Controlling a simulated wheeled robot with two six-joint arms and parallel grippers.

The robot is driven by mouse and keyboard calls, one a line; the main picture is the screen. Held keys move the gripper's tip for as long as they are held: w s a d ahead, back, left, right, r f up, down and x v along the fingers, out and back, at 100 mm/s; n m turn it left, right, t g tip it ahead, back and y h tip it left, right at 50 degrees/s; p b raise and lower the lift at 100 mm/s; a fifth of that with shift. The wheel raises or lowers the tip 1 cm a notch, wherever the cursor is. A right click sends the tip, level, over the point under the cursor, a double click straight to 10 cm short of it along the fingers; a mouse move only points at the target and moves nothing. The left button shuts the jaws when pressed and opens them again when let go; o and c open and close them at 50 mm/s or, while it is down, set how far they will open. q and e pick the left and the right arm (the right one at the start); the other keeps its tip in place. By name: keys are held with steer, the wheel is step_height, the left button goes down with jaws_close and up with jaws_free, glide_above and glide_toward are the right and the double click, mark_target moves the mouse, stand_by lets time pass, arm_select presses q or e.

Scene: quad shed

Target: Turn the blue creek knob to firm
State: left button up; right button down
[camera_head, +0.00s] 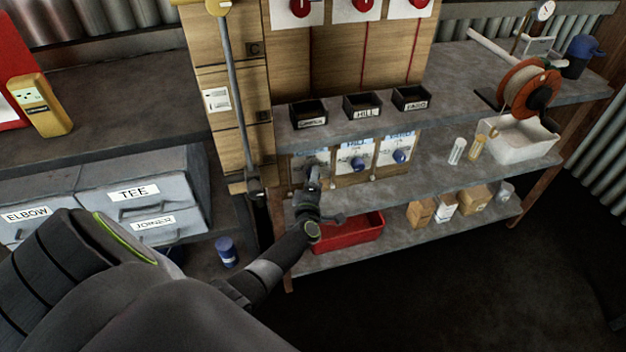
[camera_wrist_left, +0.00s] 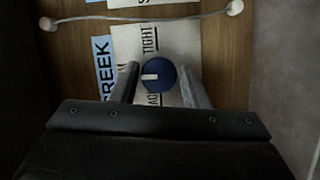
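The blue creek knob (camera_wrist_left: 162,70) shows in the left wrist view, on a pale label plate with a blue CREEK strip (camera_wrist_left: 104,70) along its left. Its white pointer points left in that view, towards a word ending in M that a finger mostly covers. TIGHT reads above the knob; another word below it is partly hidden. My left gripper (camera_wrist_left: 158,82) has one finger on each side of the knob, apparently touching it. In the head view my left gripper (camera_head: 314,176) is at the leftmost panel (camera_head: 301,163) and hides its knob. My right gripper is not in view.
Two more blue knobs, the middle one (camera_head: 358,163) and the right one (camera_head: 400,157), sit on similar panels to the right. A red tray (camera_head: 352,236) lies below my left gripper. A thin rod (camera_head: 232,90) stands left. A pale cord (camera_wrist_left: 140,19) crosses above the knob.

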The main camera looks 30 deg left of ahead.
arm_select(q)
steer(key=shift+o, duration=1.4)
steer(key=p+v, duration=0.1)
steer(key=v, duration=1.6)
steer(key=shift+s, duration=0.15)
